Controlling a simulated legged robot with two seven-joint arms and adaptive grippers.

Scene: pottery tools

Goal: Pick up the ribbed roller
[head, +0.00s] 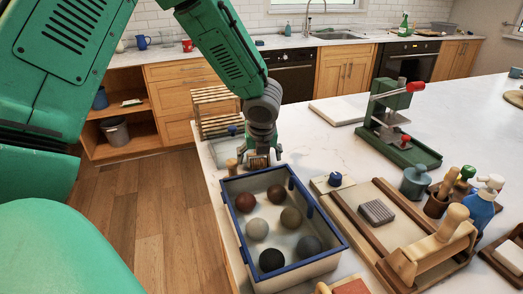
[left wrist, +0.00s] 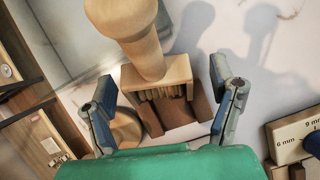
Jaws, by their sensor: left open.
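The ribbed roller (left wrist: 163,75) is pale wood with a thick rounded handle and a ridged head. In the left wrist view it stands at a brown wooden stand (left wrist: 180,118), between my left gripper's spread fingers (left wrist: 164,84), with gaps on both sides. In the head view my left gripper (head: 262,148) points down at the counter's left side, just behind the blue-rimmed tray. There only the roller's ridged lower part (head: 259,162) shows; the gripper hides the rest. The left gripper is open and holds nothing. My right gripper is not in view.
The blue-rimmed tray (head: 334,247) with several clay balls is close in front of my left gripper. A wooden knob (head: 232,166) and a slatted rack (head: 215,108) are to its left and behind. A green press (head: 400,145) stands right. The white counter between is clear.

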